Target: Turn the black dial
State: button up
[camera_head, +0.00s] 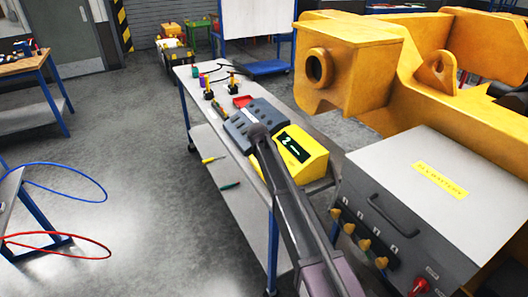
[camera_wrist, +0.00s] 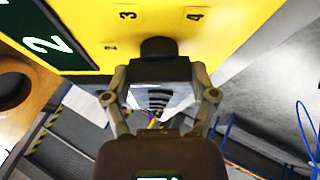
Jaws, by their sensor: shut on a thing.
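The yellow box (camera_head: 314,158) stands on the workbench and also fills the top of the wrist view (camera_wrist: 245,22). Its dark display (camera_head: 295,147) shows a white 2 and appears large in the wrist view (camera_wrist: 45,42). The black dial (camera_wrist: 158,46) sticks out of the box face, with printed marks 3 and 4 near it. My gripper (camera_wrist: 158,70) is shut on the dial, its fingers closed at the dial's near end. In the head view my arm crosses in front of the box, and I cannot make out the dial there.
A grey metal cabinet (camera_head: 430,190) with several yellow knobs and a red switch stands close to the right of my arm. A large yellow casting (camera_head: 350,75) lies behind. Open floor is to the left.

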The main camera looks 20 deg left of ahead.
jog(key=shift+m, duration=0.5)
jog(key=o, duration=1)
